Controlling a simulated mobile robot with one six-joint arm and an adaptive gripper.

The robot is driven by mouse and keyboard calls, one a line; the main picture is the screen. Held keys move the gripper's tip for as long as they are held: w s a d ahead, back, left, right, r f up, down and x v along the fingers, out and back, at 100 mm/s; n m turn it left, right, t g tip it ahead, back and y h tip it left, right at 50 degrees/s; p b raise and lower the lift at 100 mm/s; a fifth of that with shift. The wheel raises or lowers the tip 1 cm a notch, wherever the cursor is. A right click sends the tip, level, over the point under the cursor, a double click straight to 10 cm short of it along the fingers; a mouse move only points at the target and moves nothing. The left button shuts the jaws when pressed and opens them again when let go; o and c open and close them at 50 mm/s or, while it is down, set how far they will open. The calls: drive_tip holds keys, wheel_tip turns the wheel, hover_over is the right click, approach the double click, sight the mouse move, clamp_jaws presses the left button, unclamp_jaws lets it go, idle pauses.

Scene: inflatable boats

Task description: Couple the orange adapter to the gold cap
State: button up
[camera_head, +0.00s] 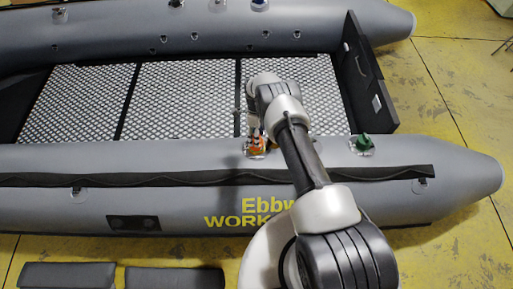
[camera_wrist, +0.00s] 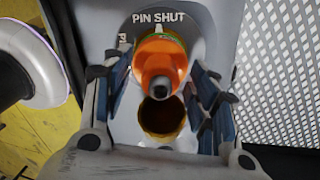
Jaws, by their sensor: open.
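The orange adapter (camera_wrist: 160,57) shows in the wrist view, below the "PIN SHUT" lettering, with a dark grey nozzle pointing toward the camera. A green-yellow rim shows behind its top edge. Just below it is a gold, hollow round piece (camera_wrist: 162,132), apparently the gold cap, with a dark inside. I cannot tell whether the two touch. My gripper (camera_wrist: 160,62) is open, with one finger on each side of the adapter and small gaps beside it. In the head view the orange adapter (camera_head: 258,143) is small on the near boat tube, partly hidden by my arm.
A green fitting (camera_head: 364,143) stands on the near grey tube (camera_head: 120,160), right of my arm. The patterned deck (camera_head: 180,95) lies beyond, with a dark transom (camera_head: 366,80) at right. Several small fittings sit on the far tube. Grey seats lie on the yellow floor.

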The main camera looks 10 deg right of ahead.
drive_tip(key=v, duration=1.1)
drive_tip(key=shift+s, duration=0.15)
